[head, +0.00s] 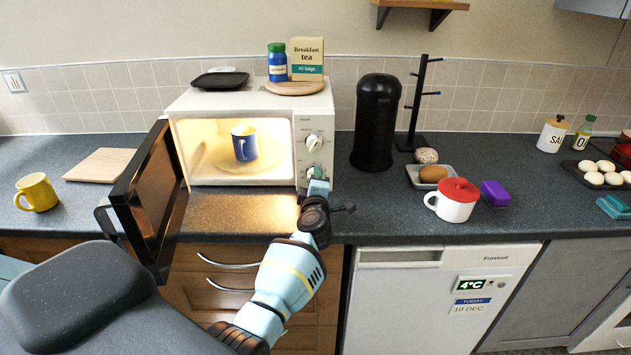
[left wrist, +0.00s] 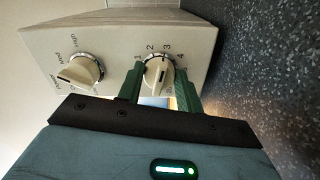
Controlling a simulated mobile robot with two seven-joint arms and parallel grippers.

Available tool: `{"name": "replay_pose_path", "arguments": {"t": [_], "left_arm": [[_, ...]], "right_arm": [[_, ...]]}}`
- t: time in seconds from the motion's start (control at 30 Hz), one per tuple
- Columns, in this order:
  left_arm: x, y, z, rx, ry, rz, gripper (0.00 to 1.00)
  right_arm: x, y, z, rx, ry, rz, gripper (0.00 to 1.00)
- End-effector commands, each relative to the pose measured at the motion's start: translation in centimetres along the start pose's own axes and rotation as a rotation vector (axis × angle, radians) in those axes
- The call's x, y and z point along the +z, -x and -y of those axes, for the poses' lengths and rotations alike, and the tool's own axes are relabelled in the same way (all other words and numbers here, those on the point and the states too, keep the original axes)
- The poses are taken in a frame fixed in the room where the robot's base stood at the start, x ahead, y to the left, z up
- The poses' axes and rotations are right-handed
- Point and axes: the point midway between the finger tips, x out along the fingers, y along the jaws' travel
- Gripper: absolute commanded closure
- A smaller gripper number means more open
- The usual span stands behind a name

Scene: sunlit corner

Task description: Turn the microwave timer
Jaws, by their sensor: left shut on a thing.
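The white microwave (head: 225,102) stands on the counter with its dark door (head: 152,200) swung wide open. Its inside is lit, and a blue mug (head: 244,145) stands in it. The timer knob (left wrist: 158,76) is the lower dial on the control panel, with numbers around it in the left wrist view. My left gripper (head: 316,176) is at that dial. In the left wrist view its green fingers (left wrist: 159,90) sit on both sides of the knob and are shut on it. In the head view the gripper largely hides the knob.
The upper power dial (head: 313,142) is close above my gripper. The open door juts past the counter's front edge at left. A yellow mug (head: 37,192) and a board (head: 100,165) lie left; a black canister (head: 376,122) and red-lidded mug (head: 455,202) stand right.

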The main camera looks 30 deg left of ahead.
Motion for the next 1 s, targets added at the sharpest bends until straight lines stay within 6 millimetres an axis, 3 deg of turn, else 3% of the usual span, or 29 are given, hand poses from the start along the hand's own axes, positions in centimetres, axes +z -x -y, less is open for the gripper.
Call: {"name": "replay_pose_path", "arguments": {"t": [0.63, 0.67, 0.8, 1.0], "left_arm": [[0.04, 0.02, 0.07, -0.001, -0.048, 0.001, 0.87], [0.03, 0.02, 0.07, -0.001, -0.048, 0.001, 0.62], [0.03, 0.02, 0.07, -0.001, -0.048, 0.001, 0.44], [0.02, 0.01, 0.05, 0.000, -0.048, 0.000, 0.44]], "right_arm": [[-0.01, 0.01, 0.03, 0.000, 0.000, 0.000, 0.66], [-0.01, 0.01, 0.03, 0.000, 0.000, 0.000, 0.66], [-0.01, 0.00, 0.03, 0.000, -0.001, 0.000, 0.66], [-0.02, 0.00, 0.02, 0.000, -0.001, 0.000, 0.66]]}}
